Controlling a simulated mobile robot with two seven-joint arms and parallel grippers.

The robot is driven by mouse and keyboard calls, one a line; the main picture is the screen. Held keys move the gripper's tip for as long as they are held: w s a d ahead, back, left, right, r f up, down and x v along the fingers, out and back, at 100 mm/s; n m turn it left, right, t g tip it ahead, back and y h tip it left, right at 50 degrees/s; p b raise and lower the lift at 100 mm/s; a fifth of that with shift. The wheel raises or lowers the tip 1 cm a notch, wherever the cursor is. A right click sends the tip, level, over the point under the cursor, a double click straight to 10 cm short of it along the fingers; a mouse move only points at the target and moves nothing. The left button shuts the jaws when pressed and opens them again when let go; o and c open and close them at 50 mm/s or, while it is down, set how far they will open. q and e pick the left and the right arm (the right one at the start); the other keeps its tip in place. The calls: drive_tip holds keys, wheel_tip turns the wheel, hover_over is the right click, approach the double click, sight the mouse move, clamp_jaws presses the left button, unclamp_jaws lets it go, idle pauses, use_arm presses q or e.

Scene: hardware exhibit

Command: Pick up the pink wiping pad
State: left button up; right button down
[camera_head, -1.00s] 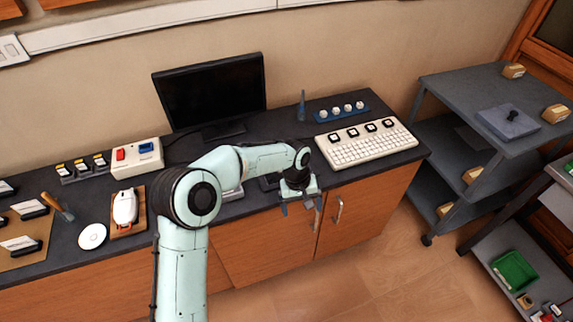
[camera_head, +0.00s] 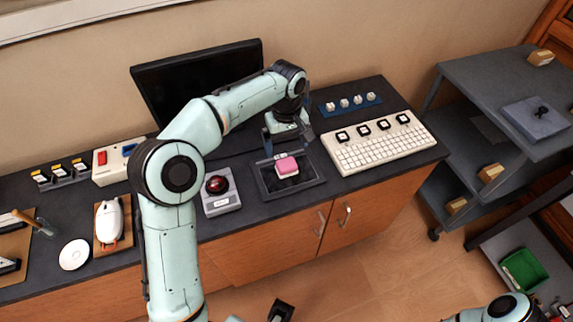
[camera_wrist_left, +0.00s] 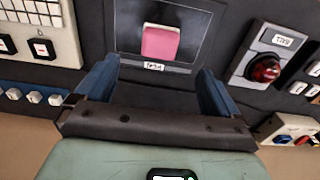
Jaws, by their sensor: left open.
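The pink wiping pad (camera_head: 287,166) lies in a dark square tray (camera_head: 318,181) on the counter. It also shows in the left wrist view (camera_wrist_left: 160,43), with a pale edge along its top and a small label on the tray below it. My left gripper (camera_head: 288,144) is open and empty, above and just behind the pad. In the left wrist view, the blue fingers of my left gripper (camera_wrist_left: 156,86) are spread wide, and the pad is beyond their tips, untouched.
A red-button box (camera_head: 218,190) stands left of the tray. A white keyboard panel (camera_head: 380,146) is at its right. A blue rack of white knobs (camera_head: 351,104) and a monitor (camera_head: 170,90) stand behind. Grey shelves (camera_head: 480,100) stand at the right.

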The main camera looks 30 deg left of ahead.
sight(287, 163)
use_arm(q)
wheel_tip(287, 163, down, 10)
drive_tip(key=shift+r+b, duration=0.25)
drive_tip(key=shift+b, duration=0.2)
drive_tip(key=c, duration=1.1)
drive_tip(key=shift+r, duration=0.1)
wheel_tip(287, 163, up, 20)
drive_tip(key=p, duration=0.4)
drive_tip(key=shift+o, duration=0.5)
